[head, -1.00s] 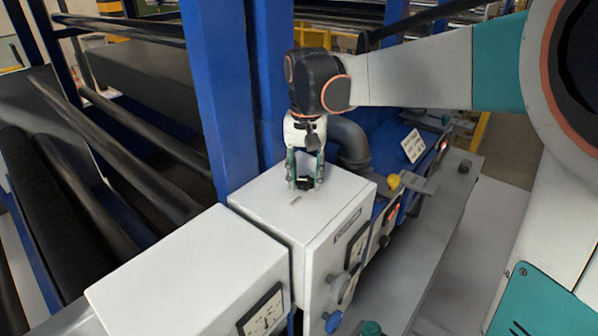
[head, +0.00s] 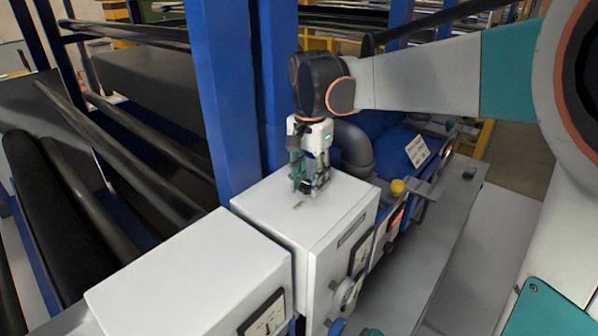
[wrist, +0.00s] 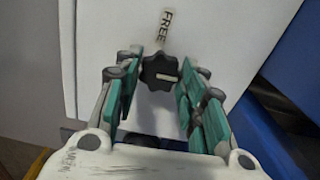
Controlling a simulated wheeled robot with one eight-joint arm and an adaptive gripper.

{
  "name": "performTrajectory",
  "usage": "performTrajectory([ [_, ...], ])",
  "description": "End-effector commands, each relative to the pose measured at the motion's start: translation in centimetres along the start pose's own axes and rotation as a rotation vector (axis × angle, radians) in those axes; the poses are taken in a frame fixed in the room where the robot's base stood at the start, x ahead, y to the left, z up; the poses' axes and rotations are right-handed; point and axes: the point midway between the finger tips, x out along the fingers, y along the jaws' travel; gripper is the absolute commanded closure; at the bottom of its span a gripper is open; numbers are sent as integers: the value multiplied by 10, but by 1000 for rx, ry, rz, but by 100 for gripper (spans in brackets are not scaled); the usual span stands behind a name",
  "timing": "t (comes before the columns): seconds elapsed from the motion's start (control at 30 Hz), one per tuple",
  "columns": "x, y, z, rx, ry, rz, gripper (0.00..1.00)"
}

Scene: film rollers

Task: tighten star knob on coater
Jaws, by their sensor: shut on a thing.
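The black star knob (wrist: 160,71) sits on the white top of a cabinet (head: 275,207), which is part of the coater.
A second white box (head: 190,270) with a gauge stands in front. A blue post (head: 222,100) and a grey bent pipe (head: 354,150) rise close behind my gripper. A yellow button (head: 397,187) is to the right. Dark rollers (head: 55,190) fill the left.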

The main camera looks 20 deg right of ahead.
Motion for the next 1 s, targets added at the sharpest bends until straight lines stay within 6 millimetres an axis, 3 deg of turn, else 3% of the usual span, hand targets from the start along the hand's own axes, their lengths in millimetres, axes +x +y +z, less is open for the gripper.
performTrajectory([
  [0.3, 0, 0, 0, 1, 0, 0, 87],
  [0.33, 0, 0, 0, 1, 0, 0, 61],
  [0.4, 0, 0, 0, 0, 0, 0, 45],
  [0.43, 0, 0, 0, 0, 0, 0, 43],
  [0.77, -1, 0, 0, 0, 0, 0, 43],
  [1.0, -28, 0, 0, 0, 0, 0, 43],
])
